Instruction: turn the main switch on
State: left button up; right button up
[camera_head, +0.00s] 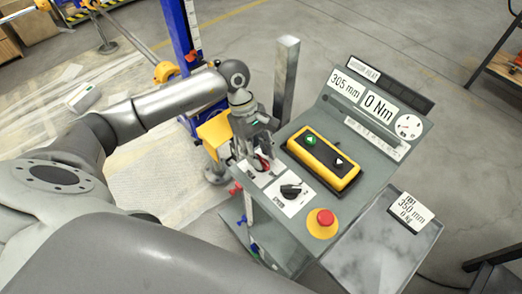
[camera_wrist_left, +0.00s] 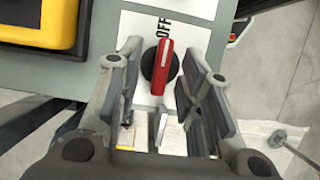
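The main switch has a red handle on a black round base (camera_wrist_left: 162,68), on a white plate marked OFF, in the left wrist view. The handle is almost upright in that picture, with its upper end beside the word OFF. In the head view the switch (camera_head: 262,163) is partly hidden by my left gripper (camera_head: 252,148). In the wrist view my left gripper (camera_wrist_left: 160,62) is open, with one finger on each side of the handle and a visible gap on both sides. I cannot tell how far the fingertips are above the plate. My right gripper is not in view.
On the sloped grey panel are a black selector knob (camera_head: 291,190), a yellow button box (camera_head: 322,160) and a red emergency stop (camera_head: 324,218). Displays (camera_head: 379,107) stand behind them. A grey post (camera_head: 286,80) rises close beside my left gripper. A blue jack column (camera_head: 181,35) stands farther back.

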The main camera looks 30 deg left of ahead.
pick_arm(q)
jog(key=shift+s+d+f, duration=0.15)
jog(key=shift+d+f, duration=0.05)
jog(key=shift+f, duration=0.2)
jog(key=c, duration=0.5)
grip_shut()
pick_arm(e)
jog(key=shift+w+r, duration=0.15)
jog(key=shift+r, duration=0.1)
pick_arm(q)
jog(key=shift+f, duration=0.1)
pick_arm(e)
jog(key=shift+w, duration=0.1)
